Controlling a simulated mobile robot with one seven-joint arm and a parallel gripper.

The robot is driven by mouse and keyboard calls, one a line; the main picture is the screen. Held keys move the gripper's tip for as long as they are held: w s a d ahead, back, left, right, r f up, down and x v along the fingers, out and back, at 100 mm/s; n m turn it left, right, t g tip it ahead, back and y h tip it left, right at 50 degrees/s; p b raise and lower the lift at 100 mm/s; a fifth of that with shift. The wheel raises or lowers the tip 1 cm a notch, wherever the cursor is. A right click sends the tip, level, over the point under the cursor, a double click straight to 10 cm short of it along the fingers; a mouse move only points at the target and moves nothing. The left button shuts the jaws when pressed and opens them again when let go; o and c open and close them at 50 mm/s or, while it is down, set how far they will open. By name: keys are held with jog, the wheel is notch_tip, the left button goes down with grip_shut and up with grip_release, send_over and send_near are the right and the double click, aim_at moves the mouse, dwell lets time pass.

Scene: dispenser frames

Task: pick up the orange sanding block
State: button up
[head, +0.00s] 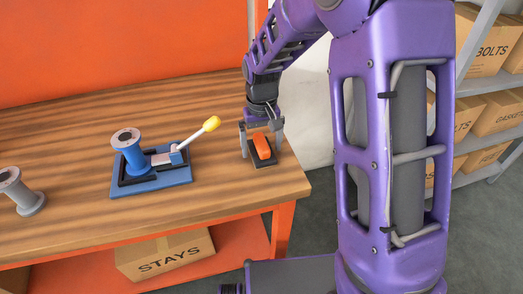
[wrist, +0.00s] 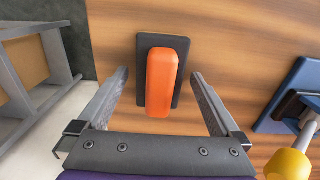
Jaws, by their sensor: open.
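The orange sanding block (head: 262,146) rests on a dark flat base near the right end of the wooden bench. In the wrist view the orange sanding block (wrist: 161,82) lies lengthwise, its near end between the finger lines. My gripper (head: 262,140) is above the block, fingers pointing down on either side of it. In the wrist view my gripper (wrist: 160,78) is open, with a gap between each finger and the block. Nothing is held. Whether the fingertips touch the bench cannot be told.
On the wooden bench (head: 80,105), a blue fixture (head: 152,182) with a blue spool (head: 130,155) and a yellow-knobbed lever (head: 211,124) stands left of my gripper. A grey spool (head: 20,190) stands farther left. Shelves with boxes (head: 490,40) are at right.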

aim_at(261, 142)
jog(key=c, duration=1.4)
notch_tip(261, 142, up, 10)
jog(key=shift+p, duration=0.8)
